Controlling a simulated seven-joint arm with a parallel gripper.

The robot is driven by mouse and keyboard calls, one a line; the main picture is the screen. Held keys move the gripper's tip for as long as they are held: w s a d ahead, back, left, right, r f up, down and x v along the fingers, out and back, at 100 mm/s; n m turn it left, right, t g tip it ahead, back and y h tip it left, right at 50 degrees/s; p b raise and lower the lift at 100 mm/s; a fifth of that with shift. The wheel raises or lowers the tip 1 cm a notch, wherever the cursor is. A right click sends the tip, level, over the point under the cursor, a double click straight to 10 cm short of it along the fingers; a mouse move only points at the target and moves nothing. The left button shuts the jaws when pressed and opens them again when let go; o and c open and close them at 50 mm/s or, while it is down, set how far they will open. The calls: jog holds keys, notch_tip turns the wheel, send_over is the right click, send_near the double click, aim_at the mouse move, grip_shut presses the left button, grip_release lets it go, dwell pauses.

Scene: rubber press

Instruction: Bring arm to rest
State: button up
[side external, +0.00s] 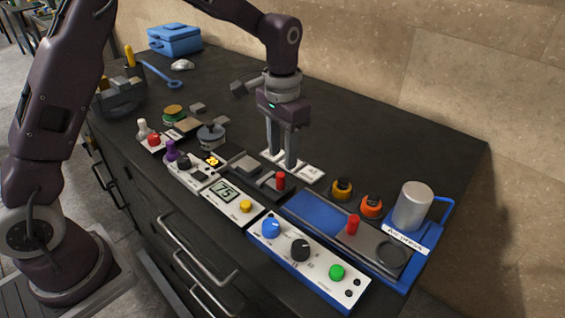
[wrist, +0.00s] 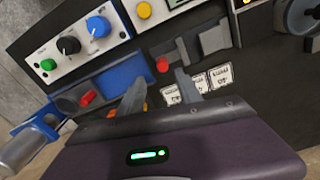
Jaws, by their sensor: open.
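My gripper (side external: 283,164) points down over the middle of the dark bench, with its fingertips close to some white labelled cards (side external: 308,174). Its two fingers are apart and nothing shows between them. In the wrist view my gripper (wrist: 158,82) is also open and empty. The white cards (wrist: 197,88) show just beyond the fingers there. I cannot tell whether the fingertips touch the cards.
A blue press unit (side external: 319,216) with a metal cylinder (side external: 412,206) stands at the right. Control panels with knobs (side external: 306,254) line the front edge. A blue toolbox (side external: 175,40) sits at the back left. The bench behind my gripper is mostly clear.

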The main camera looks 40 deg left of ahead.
jog(key=shift+r, duration=0.1)
jog(key=s+a+r+n+t, duration=0.1)
jog(key=s+a+r+t, duration=0.15)
jog(key=s+r, duration=1.05)
jog(key=s+a+n+t, duration=0.1)
jog(key=s+t, duration=0.2)
jog(key=s, duration=1.1)
jog(key=shift+s+f, duration=0.25)
jog(key=shift+f, duration=0.1)
